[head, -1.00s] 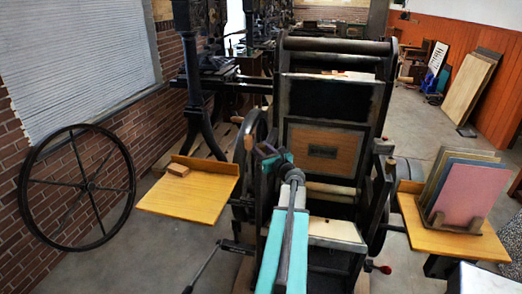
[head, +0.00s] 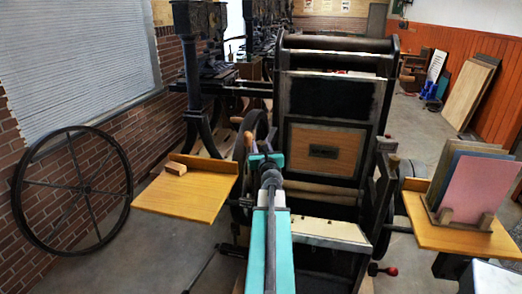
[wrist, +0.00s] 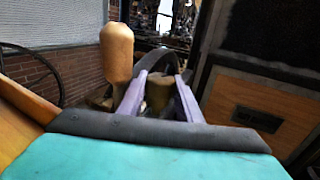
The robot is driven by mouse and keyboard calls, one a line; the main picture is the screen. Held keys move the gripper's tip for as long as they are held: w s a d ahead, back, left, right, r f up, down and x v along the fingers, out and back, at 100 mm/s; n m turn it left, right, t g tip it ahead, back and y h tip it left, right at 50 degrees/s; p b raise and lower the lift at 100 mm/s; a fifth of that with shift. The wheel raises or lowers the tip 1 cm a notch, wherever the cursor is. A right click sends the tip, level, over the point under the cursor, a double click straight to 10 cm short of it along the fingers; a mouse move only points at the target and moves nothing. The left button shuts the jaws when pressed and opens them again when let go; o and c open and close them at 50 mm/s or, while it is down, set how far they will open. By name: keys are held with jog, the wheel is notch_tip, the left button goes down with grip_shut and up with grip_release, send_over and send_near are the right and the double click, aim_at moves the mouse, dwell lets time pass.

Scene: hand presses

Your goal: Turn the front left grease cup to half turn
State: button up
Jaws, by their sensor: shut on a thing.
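The grease cup (wrist: 159,92) is a dull brass-olive cylinder in the wrist view, between the two purple-grey fingers of my gripper (wrist: 158,92). The gripper is shut on it, at the left side of the black hand press (head: 330,105). In the head view my gripper (head: 264,152) is small, and my own arm hides the cup. No turn mark on the cup can be read.
A wooden handle (wrist: 117,52) stands upright just left of the fingers. A wooden side board (head: 185,200) with a small block (head: 176,168) is at left. A spoked wheel (head: 72,190) leans by the brick wall. Upright boards (head: 475,190) stand at right.

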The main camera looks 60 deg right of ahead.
jog(key=shift+r, duration=0.1)
dwell(0.3)
jog(key=o, duration=0.8)
jog(key=shift+c, duration=0.2)
jog(key=shift+d+n+t+y+p, duration=0.1)
jog(key=shift+n+t+y+p, duration=1.4)
jog(key=shift+p, duration=0.75)
jog(key=shift+n+t+y+p, duration=0.6)
jog(key=shift+n+y+p, duration=0.1)
jog(key=shift+y+p, duration=0.6)
